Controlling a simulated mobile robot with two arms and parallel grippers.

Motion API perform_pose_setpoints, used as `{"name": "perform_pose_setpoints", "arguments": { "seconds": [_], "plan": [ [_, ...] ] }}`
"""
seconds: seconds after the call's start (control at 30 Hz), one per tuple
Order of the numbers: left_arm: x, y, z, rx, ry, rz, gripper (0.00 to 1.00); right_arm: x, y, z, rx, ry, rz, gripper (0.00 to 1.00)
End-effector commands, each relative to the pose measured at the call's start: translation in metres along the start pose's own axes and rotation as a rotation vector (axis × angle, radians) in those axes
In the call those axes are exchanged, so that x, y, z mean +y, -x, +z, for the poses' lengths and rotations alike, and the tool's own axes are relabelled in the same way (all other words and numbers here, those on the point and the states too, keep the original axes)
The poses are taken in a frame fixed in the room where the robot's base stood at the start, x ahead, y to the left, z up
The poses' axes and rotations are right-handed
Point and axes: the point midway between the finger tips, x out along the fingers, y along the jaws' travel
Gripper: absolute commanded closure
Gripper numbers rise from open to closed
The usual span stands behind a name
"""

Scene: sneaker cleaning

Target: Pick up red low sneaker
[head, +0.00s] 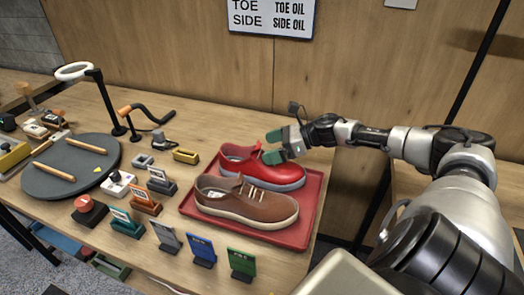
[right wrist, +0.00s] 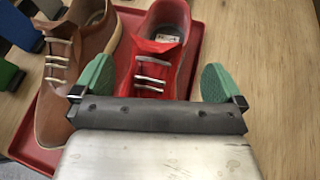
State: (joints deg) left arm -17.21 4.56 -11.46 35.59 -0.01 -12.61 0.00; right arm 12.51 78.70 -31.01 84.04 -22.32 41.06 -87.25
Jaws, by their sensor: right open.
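The red low sneaker (head: 262,167) lies on a red tray (head: 312,205) at the right of the table, toe to the right. A brown sneaker (head: 247,201) lies beside it on the tray, on the near side. My right gripper (head: 273,146) is over the red sneaker, with its green fingers apart. In the right wrist view the red sneaker (right wrist: 157,58) lies between the spread fingers of my right gripper (right wrist: 155,82), which are not closed on it. The gripper body hides the shoe's toe there. My left gripper is not in view.
Several small coloured stands, including a green one (head: 241,263), line the table's front edge left of the tray. A dark round mat (head: 70,180) and a ring lamp (head: 75,71) are at the left. A wooden wall stands behind.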

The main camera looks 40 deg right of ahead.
Motion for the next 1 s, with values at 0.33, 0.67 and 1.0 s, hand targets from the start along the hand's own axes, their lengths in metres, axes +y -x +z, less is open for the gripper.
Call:
{"name": "perform_pose_setpoints", "arguments": {
  "seconds": [0.33,0.67,1.0],
  "plan": [
    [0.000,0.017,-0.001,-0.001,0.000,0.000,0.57,0.005,-0.040,-0.002,-0.002,-0.001,0.000,0.00],
    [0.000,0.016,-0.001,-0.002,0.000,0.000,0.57,0.005,-0.041,-0.003,-0.001,-0.001,0.000,0.15],
    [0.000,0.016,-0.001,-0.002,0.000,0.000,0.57,0.005,-0.040,-0.003,-0.001,0.000,0.000,0.67]
  ]
}}
